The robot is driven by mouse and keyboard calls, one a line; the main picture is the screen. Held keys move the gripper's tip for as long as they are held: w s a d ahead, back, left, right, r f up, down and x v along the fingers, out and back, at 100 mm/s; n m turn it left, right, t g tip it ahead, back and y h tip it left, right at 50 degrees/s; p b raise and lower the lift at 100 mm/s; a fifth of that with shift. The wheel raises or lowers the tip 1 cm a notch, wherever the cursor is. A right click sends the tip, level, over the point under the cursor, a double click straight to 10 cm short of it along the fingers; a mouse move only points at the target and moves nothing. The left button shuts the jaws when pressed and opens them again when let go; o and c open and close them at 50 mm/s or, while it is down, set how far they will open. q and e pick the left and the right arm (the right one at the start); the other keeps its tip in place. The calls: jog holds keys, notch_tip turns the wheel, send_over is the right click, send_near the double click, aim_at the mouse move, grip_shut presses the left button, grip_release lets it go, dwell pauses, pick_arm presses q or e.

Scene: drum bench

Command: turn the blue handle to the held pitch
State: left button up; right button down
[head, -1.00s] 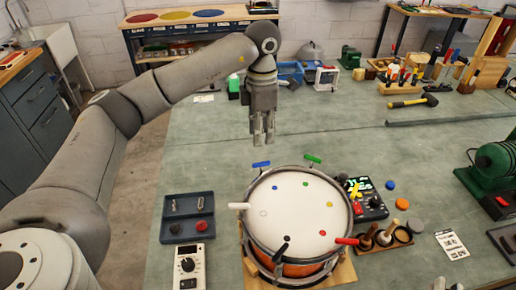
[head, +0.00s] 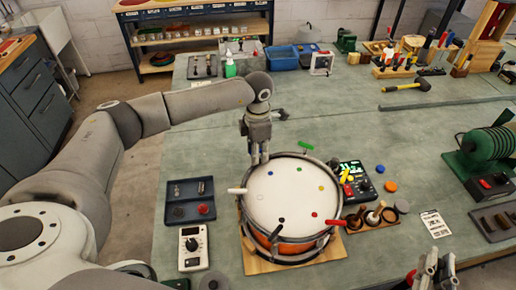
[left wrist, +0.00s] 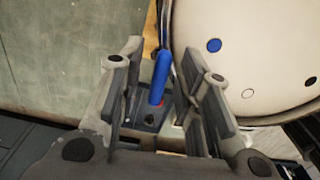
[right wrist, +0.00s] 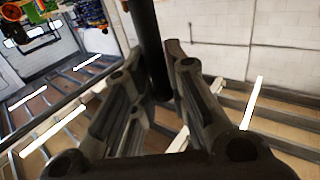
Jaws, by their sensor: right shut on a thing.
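The drum (head: 290,195) stands on a wooden board (head: 335,250), with coloured handles around its rim. In the left wrist view the blue handle (left wrist: 161,75) stands between the open fingers of my left gripper (left wrist: 160,85), with gaps on both sides. In the head view my left gripper (head: 259,158) is at the drum's far left rim and hides the blue handle. A tuner box (head: 357,182) with a lit green display is right of the drum; I cannot read it surely. My right gripper (head: 433,272) is at the lower right, shut on a dark rod (right wrist: 148,45).
A green (head: 305,146), a white (head: 238,191) and a red handle (head: 334,222) stick out from the drum rim. A wooden tool holder (head: 372,217) is right. The bench behind the drum is mostly clear.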

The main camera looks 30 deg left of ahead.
pick_arm(q)
grip_shut()
pick_arm(e)
jog(key=shift+f, duration=0.1)
pick_arm(q)
jog(key=n+b, duration=0.3)
jog(key=shift+w+f, duration=0.1)
jog(key=shift+f, duration=0.1)
pick_arm(e)
notch_tip(320, 180, down, 3)
jog(key=shift+f, duration=0.1)
pick_arm(q)
jog(key=n+b, duration=0.2)
jog(key=n, duration=0.1)
jog(key=shift+r, duration=0.1)
pick_arm(e)
jog(key=shift+f, duration=0.95)
pick_arm(q)
jog(key=shift+r+n+b, duration=0.15)
jog(key=shift+n+b, duration=0.45)
jog(key=shift+n, duration=0.4)
pick_arm(e)
jog(key=shift+f, duration=0.5)
